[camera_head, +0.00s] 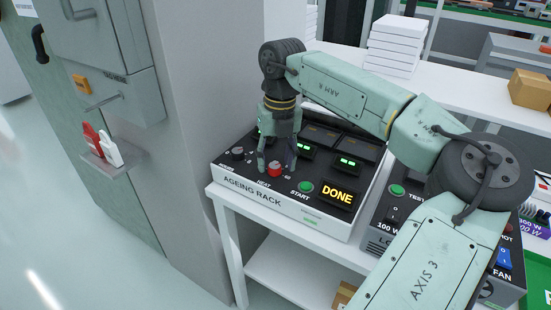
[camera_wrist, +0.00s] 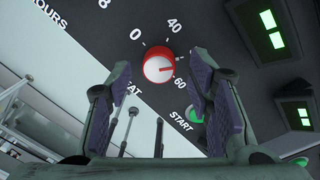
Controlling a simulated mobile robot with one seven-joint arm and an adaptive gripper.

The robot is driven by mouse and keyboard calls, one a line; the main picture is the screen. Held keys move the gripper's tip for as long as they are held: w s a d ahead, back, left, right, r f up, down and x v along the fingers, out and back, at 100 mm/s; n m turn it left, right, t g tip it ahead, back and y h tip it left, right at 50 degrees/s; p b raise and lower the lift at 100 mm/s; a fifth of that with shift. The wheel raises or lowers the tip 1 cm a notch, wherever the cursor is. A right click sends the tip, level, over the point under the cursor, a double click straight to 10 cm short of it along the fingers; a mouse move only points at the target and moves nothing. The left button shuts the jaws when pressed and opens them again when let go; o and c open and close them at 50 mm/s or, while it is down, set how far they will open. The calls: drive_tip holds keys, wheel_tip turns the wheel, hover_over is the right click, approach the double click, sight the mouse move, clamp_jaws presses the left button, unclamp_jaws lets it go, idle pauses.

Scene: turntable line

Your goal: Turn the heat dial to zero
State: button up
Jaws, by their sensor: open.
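The heat dial (camera_head: 275,169) is a red knob on the sloped black panel of the ageing rack (camera_head: 246,196). In the wrist view the dial (camera_wrist: 158,67) has a white face with a red pointer line. The line points right, between the 40 and 60 marks and nearer 60; the 0 mark (camera_wrist: 137,34) is at its upper left. My gripper (camera_head: 276,160) is open and points down at the dial. In the wrist view my gripper's two fingertips (camera_wrist: 160,72) stand on either side of the dial, with gaps showing; whether they reach its height I cannot tell.
A grey hours knob (camera_head: 237,152) lies left of the dial. A green start button (camera_head: 305,187) and a lit DONE display (camera_head: 337,195) lie to its right. Behind are several green-lit slots (camera_head: 347,162). A grey wall column (camera_head: 205,90) stands close on the left.

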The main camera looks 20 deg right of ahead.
drive_tip(key=shift+f, duration=0.4)
drive_tip(key=shift+c, duration=0.2)
clamp_jaws()
